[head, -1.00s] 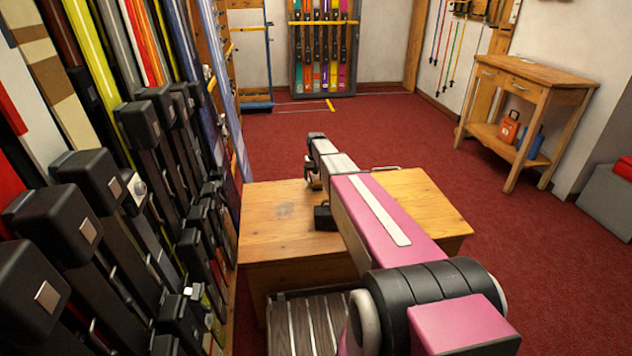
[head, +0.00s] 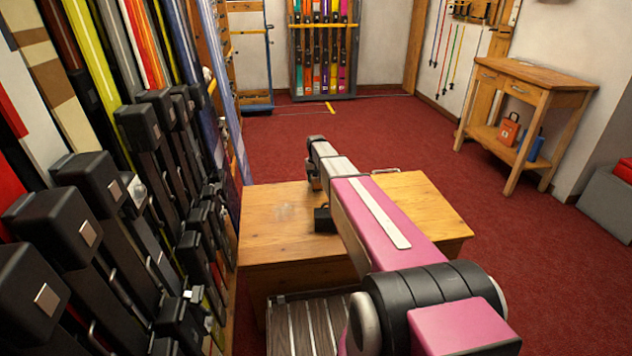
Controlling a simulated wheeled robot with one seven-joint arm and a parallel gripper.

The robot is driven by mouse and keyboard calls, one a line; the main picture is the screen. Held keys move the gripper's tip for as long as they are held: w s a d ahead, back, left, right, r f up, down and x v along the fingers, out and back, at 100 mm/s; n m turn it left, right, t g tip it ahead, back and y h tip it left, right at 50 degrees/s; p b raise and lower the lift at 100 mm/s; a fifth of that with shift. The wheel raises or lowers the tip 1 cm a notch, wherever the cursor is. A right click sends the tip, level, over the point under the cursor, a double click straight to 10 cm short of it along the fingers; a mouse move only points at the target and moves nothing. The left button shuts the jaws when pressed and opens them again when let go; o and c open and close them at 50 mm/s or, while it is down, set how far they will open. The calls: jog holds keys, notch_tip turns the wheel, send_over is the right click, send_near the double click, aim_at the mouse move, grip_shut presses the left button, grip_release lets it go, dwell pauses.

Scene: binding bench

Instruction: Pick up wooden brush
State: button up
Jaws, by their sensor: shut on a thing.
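My gripper (head: 314,181) is at the far end of my pink and white arm, above the wooden bench top (head: 275,222). It is small in the head view and partly hidden by my own arm. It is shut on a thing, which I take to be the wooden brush. The brush cannot be made out clearly, and its shape and tilt are hidden.
A rack of skis with black bindings (head: 65,225) stands close on the left. A wooden side table (head: 537,72) stands at the right, with a red can (head: 508,130) on its shelf. A ski rack (head: 323,45) is at the back. Red carpet (head: 400,135) is clear beyond the bench.

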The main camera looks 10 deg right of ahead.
notch_tip(320, 180, up, 3)
jog(key=shift+f, duration=0.1)
jog(key=s+a+r, duration=0.7)
jog(key=a, duration=0.1)
jog(key=shift+s+a+r, duration=0.15)
jog(key=shift+s+a, duration=0.2)
jog(key=shift+s, duration=0.05)
